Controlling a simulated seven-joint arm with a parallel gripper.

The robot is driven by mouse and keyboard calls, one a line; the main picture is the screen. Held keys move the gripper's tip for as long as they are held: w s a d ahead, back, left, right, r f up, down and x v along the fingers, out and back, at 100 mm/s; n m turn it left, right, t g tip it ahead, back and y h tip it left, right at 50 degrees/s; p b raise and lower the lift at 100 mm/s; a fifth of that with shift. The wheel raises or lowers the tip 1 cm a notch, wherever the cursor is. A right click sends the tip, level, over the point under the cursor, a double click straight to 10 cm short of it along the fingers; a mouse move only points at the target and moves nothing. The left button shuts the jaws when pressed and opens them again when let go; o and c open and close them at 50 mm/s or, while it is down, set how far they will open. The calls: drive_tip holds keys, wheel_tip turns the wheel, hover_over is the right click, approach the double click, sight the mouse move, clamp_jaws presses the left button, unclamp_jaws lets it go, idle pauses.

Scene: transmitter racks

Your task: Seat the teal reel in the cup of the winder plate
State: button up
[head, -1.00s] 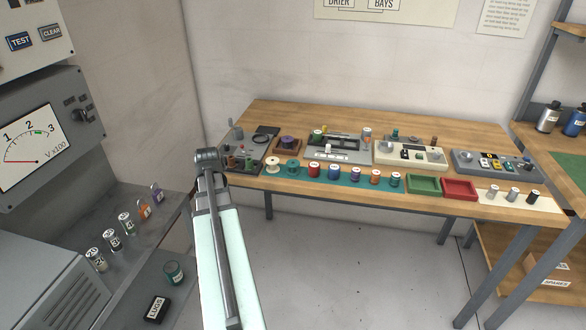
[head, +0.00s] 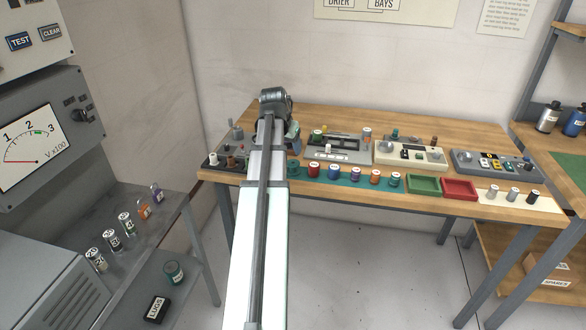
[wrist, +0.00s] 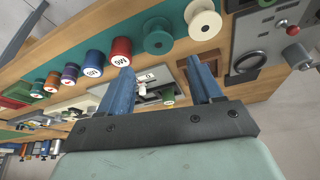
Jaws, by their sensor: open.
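In the head view my gripper (head: 290,137) is mostly hidden behind my arm.
A cream reel (wrist: 204,20) sits beside the teal one. A red reel (head: 314,171) and several others stand along the teal mat. A brown tray (wrist: 240,58) lies close by the right finger. Green (head: 422,184) and red (head: 459,189) trays stand farther right.

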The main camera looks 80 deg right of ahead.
sight(293, 162)
drive_tip(key=shift+x, duration=5.45)
drive_tip(key=shift+s, duration=0.1)
drive_tip(key=shift+c, duration=0.2)
drive_tip(key=c, duration=0.8)
